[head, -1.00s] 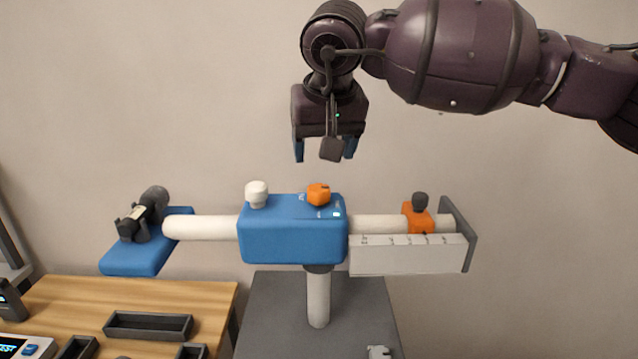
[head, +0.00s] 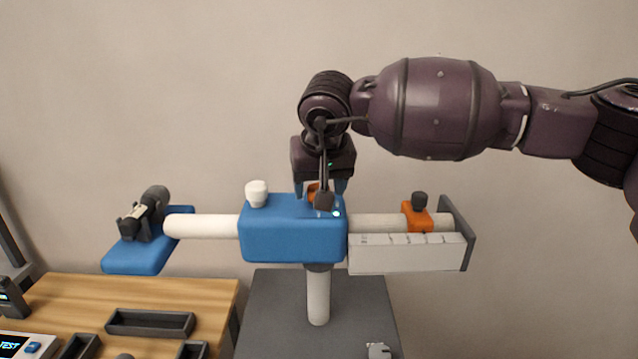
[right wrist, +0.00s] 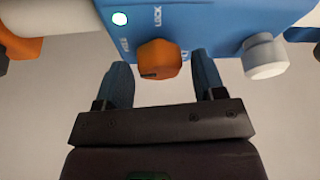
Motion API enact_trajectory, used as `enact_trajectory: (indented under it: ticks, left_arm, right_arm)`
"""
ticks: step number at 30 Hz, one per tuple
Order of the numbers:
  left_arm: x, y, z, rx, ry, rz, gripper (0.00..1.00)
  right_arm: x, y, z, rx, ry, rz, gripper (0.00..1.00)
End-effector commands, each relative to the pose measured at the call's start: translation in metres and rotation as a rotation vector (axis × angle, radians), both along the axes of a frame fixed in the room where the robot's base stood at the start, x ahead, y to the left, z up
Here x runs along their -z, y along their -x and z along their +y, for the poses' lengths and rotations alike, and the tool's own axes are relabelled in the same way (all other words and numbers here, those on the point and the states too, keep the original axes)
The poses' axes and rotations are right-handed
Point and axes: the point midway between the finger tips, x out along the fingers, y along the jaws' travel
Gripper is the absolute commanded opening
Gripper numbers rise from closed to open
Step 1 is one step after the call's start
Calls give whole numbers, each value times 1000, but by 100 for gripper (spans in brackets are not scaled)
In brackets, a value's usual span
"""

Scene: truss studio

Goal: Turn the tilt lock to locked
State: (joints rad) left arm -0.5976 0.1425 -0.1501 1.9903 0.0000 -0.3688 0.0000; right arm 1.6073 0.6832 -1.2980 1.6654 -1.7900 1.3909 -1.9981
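The tilt lock is an orange knob (right wrist: 159,59) on top of the blue housing (head: 290,240); the word LOCK is printed near it in the right wrist view. In the head view the knob (head: 313,190) is partly hidden behind my right wrist parts. My right gripper (right wrist: 163,70) is open, pointing down, with one finger on each side of the knob and visible gaps between. In the head view the right gripper (head: 320,190) is just above and at the housing's top. A small lit indicator (right wrist: 120,18) is beside the printed labels. My left gripper is not in view.
A white knob (head: 257,193) stands on the housing left of the tilt lock. A white tube carries a blue plate (head: 140,258) with a black device at left, and an orange slider (head: 417,217) at right. A wooden table (head: 190,290) with trays is lower left.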

Motion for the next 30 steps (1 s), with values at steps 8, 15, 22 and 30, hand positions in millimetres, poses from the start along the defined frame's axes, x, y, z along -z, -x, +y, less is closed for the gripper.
enact_trajectory:
  ticks: [8, 15, 22, 30]
  left_arm:
    - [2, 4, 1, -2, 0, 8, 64]
    - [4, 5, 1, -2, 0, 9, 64]
    - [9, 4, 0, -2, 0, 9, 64]
    - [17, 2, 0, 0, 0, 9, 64]
  right_arm:
    - [0, 0, 0, 0, 0, 0, 20]
    - [0, 0, 0, 16, 0, 0, 18]
    - [1, 0, 1, 111, 1, 0, 18]
    - [0, 0, 2, 335, 1, -1, 18]
